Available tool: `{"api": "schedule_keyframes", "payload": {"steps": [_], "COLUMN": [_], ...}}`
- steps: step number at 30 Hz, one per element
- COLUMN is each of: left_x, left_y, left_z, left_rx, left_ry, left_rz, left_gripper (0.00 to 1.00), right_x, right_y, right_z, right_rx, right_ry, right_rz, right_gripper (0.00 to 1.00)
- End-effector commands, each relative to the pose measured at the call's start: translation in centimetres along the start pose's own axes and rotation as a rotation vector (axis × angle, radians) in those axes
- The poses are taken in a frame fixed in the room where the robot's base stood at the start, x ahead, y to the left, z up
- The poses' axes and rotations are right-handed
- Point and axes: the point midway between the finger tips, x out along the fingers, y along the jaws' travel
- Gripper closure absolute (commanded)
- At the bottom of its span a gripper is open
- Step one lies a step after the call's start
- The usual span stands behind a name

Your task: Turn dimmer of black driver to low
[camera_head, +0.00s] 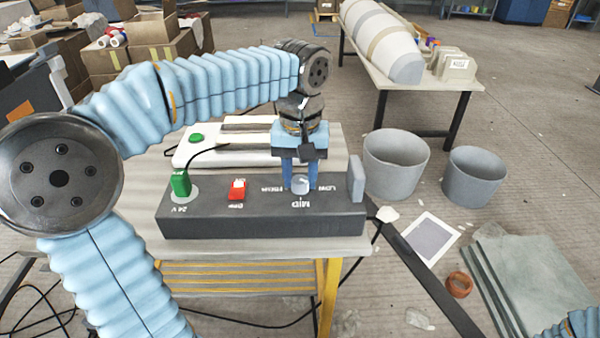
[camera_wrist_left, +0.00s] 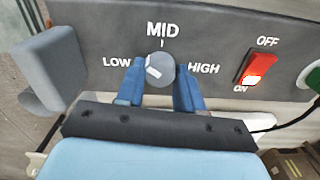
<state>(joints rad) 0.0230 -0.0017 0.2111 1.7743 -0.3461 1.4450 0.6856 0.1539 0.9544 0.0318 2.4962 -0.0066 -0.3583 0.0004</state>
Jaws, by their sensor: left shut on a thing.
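The black driver (camera_head: 262,214) is a long dark box near the front of the workbench, its labels upside down in the head view. Its dimmer is a round grey knob (camera_head: 300,184), also in the left wrist view (camera_wrist_left: 160,72), among the marks LOW, MID and HIGH. A pale line on the knob's face slants toward its upper left in the wrist view, on the LOW side of MID. My left gripper (camera_head: 300,187) points down at the driver, its blue fingers on either side of the knob, shut on it. My right gripper is out of view.
A red rocker switch (camera_head: 237,189) marked ON and OFF and a green plug (camera_head: 181,183) sit left of the dimmer. A grey block (camera_head: 356,178) stands at the driver's right end. A white device (camera_head: 232,147) with a green button lies behind.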

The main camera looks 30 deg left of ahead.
Motion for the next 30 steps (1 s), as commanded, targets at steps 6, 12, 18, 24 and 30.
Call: {"api": "schedule_keyframes", "payload": {"steps": [6, 12, 18, 24, 30], "left_x": [-0.01, -0.02, -0.02, -0.01, -0.01], "left_y": [0.02, 0.04, 0.02, 0.00, -0.01], "left_z": [-0.04, -0.03, -0.04, -0.05, -0.05], "left_rx": [-0.201, -0.366, -0.492, -0.568, -0.600], "left_ry": [0.001, 0.001, 0.001, 0.001, 0.001], "left_rz": [0.001, 0.001, 0.001, 0.001, 0.001], "left_gripper": [0.94, 0.94, 0.94, 0.94, 0.94], "right_x": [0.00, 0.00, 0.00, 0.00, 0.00], "right_y": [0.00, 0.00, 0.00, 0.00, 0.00], "right_z": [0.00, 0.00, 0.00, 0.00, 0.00], "right_rx": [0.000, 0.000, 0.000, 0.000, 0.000], "right_ry": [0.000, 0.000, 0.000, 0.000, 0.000], "right_rz": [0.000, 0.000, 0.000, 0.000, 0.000], "right_gripper": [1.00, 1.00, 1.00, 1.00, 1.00]}}
